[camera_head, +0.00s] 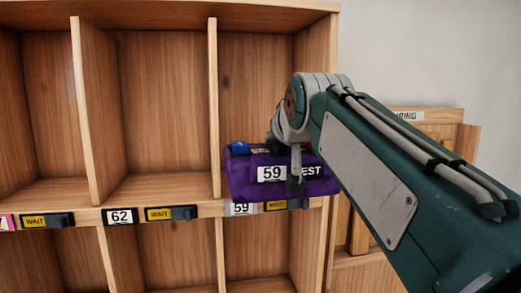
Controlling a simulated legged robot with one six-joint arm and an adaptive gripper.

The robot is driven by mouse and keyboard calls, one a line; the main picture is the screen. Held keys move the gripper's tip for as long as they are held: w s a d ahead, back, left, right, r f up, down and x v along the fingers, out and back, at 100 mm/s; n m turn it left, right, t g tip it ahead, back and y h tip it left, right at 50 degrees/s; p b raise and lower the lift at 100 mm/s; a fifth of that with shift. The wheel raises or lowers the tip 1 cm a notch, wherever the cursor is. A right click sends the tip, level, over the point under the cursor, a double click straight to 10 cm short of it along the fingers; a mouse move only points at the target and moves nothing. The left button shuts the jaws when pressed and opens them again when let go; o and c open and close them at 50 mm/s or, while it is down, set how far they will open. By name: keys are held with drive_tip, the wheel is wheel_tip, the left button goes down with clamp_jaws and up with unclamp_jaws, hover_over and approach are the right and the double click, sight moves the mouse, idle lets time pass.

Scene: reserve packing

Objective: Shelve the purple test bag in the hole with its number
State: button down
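The purple test bag (243,181) has a white label reading 59 and partly covered lettering ending in "EST". It is at the mouth of the hole (257,85) above the tag reading 59 (241,209). The bag's right end overlaps the front edge of the hole's right wall, so at least its near part is outside the hole. My gripper (295,180) is at the bag, with one finger down across its front. The other finger is hidden, but the gripper appears shut on the bag. The hole's floor is hidden behind the bag.
The hole marked 62 (163,95), left of the divider (214,110), looks empty. Yellow "WAIT" tags (171,213) line the ledge. A wooden unit with a partly hidden sign (406,116) stands at the right. My arm covers much of the right side.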

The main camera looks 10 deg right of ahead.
sight(273, 147)
drive_tip(key=w, duration=1.4)
drive_tip(key=f, duration=0.6)
drive_tip(key=shift+w+f, duration=0.3)
drive_tip(key=c, duration=0.5)
unclamp_jaws()
drive_tip(key=shift+f, duration=0.25)
drive_tip(key=v, duration=1.2)
